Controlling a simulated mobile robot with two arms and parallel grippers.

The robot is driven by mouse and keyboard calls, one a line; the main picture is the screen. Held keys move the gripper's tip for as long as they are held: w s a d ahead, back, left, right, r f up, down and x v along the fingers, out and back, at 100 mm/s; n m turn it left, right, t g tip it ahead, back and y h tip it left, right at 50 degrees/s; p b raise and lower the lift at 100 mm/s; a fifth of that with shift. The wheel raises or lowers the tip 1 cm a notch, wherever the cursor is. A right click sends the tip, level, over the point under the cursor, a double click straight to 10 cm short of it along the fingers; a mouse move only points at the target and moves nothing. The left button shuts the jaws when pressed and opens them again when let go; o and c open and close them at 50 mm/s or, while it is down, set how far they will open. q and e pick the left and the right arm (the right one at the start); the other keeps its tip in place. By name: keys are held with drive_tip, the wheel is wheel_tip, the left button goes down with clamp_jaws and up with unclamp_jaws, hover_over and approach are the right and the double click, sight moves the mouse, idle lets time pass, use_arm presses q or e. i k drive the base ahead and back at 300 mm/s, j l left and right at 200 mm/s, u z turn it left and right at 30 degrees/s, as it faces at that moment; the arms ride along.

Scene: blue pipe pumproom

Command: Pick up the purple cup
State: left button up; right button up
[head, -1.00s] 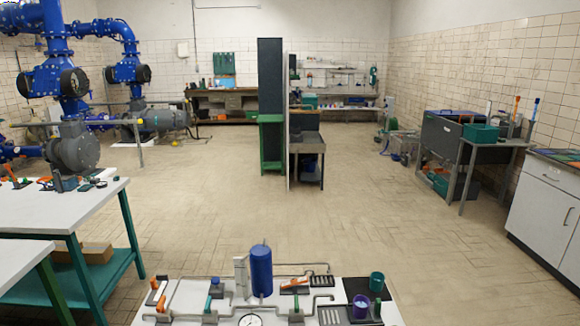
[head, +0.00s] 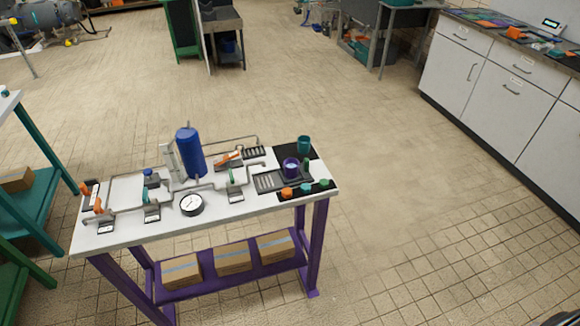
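The purple cup (head: 291,168) stands upright in the head view, near the right end of a white-topped table (head: 237,206) with purple legs. It is on a dark area of the tabletop, beside a grey slotted tray. Neither of my grippers shows; only a dark shape, perhaps part of me, is at the bottom right corner.
A blue cylinder (head: 190,154), grey pipes and a gauge (head: 191,204) occupy the table left of the cup. Orange, teal and green knobs line the front edge. Boxes (head: 234,257) sit on the lower shelf. Floor is clear to the right, up to white cabinets (head: 505,90).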

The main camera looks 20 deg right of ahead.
sight(291, 165)
drive_tip(key=i+j+z, duration=0.6)
drive_tip(key=j, duration=0.3)
